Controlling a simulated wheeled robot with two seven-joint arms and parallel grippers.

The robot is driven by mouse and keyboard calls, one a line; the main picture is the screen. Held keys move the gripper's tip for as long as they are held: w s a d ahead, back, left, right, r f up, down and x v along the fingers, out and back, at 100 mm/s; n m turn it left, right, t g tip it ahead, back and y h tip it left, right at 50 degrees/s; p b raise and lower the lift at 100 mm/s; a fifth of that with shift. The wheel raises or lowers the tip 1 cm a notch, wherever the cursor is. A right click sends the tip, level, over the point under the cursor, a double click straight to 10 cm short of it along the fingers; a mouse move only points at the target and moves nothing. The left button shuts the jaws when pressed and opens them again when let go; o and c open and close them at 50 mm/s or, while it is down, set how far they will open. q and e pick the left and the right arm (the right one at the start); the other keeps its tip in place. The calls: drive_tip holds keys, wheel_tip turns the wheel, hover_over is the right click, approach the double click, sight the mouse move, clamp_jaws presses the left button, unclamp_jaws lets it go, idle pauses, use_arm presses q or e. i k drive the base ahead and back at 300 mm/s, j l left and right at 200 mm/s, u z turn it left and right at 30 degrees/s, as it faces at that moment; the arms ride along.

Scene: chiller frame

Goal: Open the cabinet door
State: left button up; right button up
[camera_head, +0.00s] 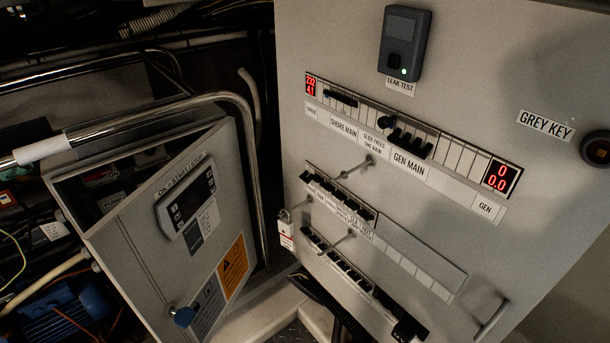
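Two grey cabinet fronts are in view. At the left is a smaller grey cabinet (130,262) with a control display (187,198), an orange warning label (233,266) and a blue knob or key (183,316) low on its front. Neither gripper is in view.
A bent metal rail (215,97) passes above and right of the small cabinet. Pipes, cables and a blue motor (62,312) crowd the left. A black device (405,43) and a round dark knob (597,148) stick out from the large panel.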

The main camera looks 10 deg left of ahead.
sight(203, 266)
drive_tip(key=j+u, duration=0.15)
drive_tip(key=u, duration=0.25)
drive_tip(key=k+j+u, duration=0.1)
drive_tip(key=u, duration=0.3)
drive_tip(key=j+u, duration=0.2)
drive_tip(key=u, duration=0.25)
